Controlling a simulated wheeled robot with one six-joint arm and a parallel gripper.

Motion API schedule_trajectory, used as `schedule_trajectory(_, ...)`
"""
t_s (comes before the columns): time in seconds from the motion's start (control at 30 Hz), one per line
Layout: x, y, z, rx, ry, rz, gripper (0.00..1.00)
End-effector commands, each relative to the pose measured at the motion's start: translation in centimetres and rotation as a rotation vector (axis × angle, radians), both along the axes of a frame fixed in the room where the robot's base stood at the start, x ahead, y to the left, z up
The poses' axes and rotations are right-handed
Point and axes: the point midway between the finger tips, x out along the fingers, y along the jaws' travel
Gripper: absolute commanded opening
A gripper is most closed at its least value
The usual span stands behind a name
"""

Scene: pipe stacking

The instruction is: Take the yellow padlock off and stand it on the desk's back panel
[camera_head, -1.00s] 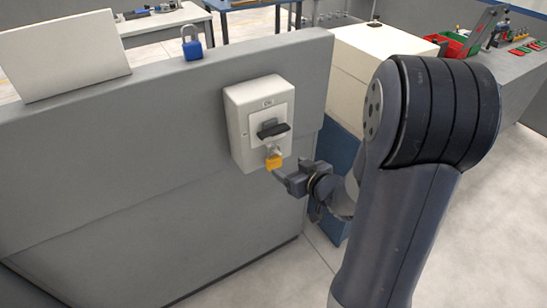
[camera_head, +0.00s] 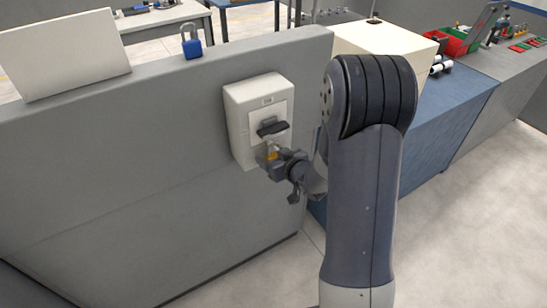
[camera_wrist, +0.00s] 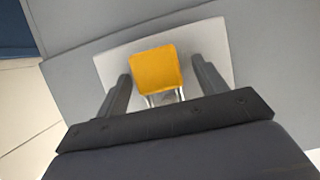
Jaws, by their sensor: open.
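The yellow padlock (camera_wrist: 157,69) shows between the two open fingers of my gripper (camera_wrist: 163,85) in the wrist view, with a gap on either side of its body. Its metal shackle runs toward the white switch box (camera_wrist: 213,42). In the head view my gripper (camera_head: 268,163) is at the lower front of the switch box (camera_head: 240,122) and mostly hides the padlock (camera_head: 271,154). The box is on the front of the grey desk panel (camera_head: 150,150) and has a dark handle (camera_head: 272,128). The panel's top ledge is in view.
A blue padlock (camera_head: 192,43) stands upright on the panel's top ledge. A white board (camera_head: 66,54) leans at the ledge's left end. The ledge between the blue padlock and the right end is clear. A blue bench (camera_head: 440,115) is to the right.

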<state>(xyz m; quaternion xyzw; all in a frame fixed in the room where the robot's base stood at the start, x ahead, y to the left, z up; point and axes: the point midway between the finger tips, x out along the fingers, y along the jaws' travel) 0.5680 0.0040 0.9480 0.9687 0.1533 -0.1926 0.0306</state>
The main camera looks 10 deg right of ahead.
Motion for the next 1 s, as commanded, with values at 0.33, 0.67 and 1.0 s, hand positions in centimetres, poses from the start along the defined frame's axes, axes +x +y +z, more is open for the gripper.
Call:
schedule_trajectory(0.33,-0.04,-0.01,0.01,0.0,0.0,0.0,0.48)
schedule_trajectory(0.67,-0.05,-0.02,0.01,0.0,0.0,0.0,0.21)
schedule_trajectory(1.0,-0.03,-0.01,0.13,0.0,-0.001,0.0,0.17)
